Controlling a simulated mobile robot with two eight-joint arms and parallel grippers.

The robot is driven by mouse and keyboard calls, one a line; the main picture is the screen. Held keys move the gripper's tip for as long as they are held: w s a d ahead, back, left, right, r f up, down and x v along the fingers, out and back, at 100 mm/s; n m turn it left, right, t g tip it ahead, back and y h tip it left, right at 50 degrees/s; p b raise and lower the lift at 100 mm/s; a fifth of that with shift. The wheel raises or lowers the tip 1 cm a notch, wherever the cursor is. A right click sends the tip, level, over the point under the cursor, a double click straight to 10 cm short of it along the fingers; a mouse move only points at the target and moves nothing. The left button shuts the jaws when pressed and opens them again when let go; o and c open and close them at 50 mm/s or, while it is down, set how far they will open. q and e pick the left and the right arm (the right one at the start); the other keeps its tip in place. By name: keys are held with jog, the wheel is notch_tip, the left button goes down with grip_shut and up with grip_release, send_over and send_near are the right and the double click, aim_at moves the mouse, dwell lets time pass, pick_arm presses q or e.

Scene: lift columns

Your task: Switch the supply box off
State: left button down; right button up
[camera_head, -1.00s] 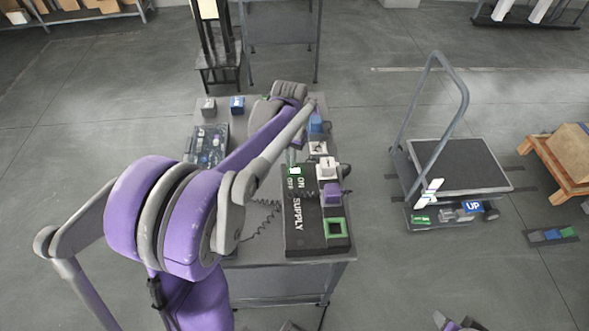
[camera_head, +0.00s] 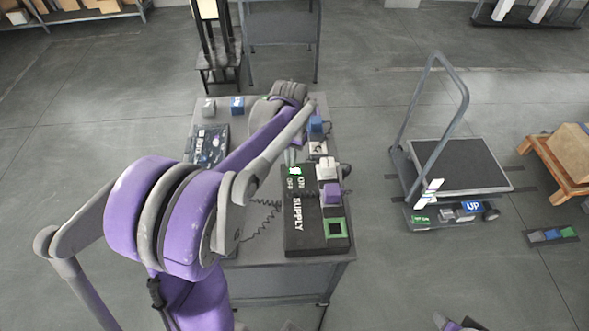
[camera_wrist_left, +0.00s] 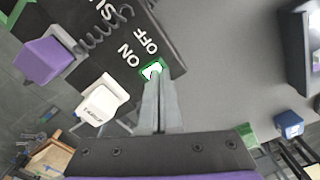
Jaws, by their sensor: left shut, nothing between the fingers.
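The black supply box (camera_head: 316,235) lies on the grey table, marked SUPPLY, ON and OFF. Its small white rocker switch in a green frame (camera_head: 295,171) is at the far left corner of the box. In the left wrist view the rocker (camera_wrist_left: 152,70) sits beside the ON and OFF labels. My left gripper (camera_head: 292,158) is shut and empty. Its fingertips (camera_wrist_left: 160,80) are at the rocker and hide part of it; I cannot tell whether they touch. My right gripper is not clearly seen.
A dark panel (camera_head: 210,146) and a blue cube (camera_head: 237,104) are further back. A trolley (camera_head: 455,165) stands right.

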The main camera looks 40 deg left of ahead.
pick_arm(q)
jog(key=shift+f+b, duration=0.55)
jog(key=shift+f, duration=0.35)
pick_arm(e)
jog(key=shift+s+f, duration=0.25)
jog(key=shift+f, duration=0.5)
pick_arm(q)
jog(key=shift+r, duration=0.1)
jog(key=shift+r+p, duration=1.8)
jog(key=shift+r, duration=1.7)
pick_arm(e)
jog(key=r, duration=0.1)
jog(key=w+r, duration=0.1)
jog(key=r, duration=0.1)
jog(key=w+r, duration=0.1)
jog(key=r, duration=0.1)
jog(key=shift+s, duration=0.1)
